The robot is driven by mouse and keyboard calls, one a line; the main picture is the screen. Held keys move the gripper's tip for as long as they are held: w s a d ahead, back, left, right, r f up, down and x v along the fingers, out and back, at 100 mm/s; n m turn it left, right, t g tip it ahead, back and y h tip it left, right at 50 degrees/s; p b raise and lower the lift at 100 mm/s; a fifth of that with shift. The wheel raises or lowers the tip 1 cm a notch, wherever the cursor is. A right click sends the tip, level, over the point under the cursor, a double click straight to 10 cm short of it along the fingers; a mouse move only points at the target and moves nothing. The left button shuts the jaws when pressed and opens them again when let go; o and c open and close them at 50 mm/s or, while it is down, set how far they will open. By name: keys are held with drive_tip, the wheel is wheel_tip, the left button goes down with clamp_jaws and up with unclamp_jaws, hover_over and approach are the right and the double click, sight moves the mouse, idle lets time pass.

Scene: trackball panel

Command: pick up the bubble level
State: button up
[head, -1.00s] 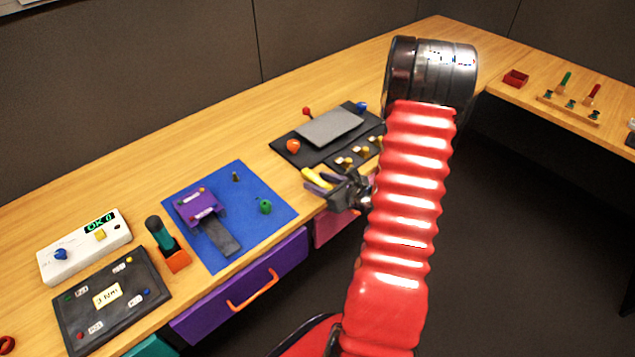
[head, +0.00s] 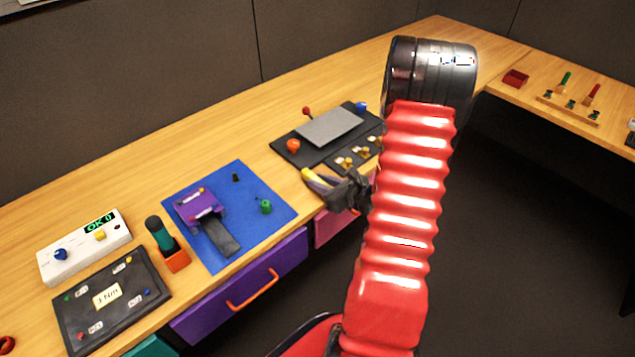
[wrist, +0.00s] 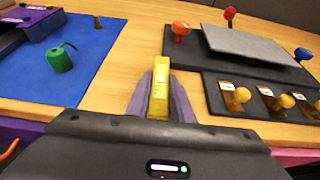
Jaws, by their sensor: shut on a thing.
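The bubble level is a small yellow bar (wrist: 159,97) with a pale vial mark. In the wrist view it stands between the two purple-grey fingers of my gripper (wrist: 161,84), which are shut on it. In the head view, my gripper (head: 323,186) is at the table's front edge, right of the blue mat, and only part of the yellow level (head: 315,176) shows there. The fingers cover its sides. I cannot tell whether it touches the table.
A black trackball panel (head: 288,150) with a grey plate and several knobs lies just beyond and right. A blue mat (head: 262,184) with a purple device (head: 201,208) lies to the left. Bare wood lies between them. A purple drawer (head: 240,286) is below the edge.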

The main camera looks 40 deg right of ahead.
clamp_jaws()
drive_tip(key=shift+r, duration=0.1)
drive_tip(key=shift+r, duration=4.9)
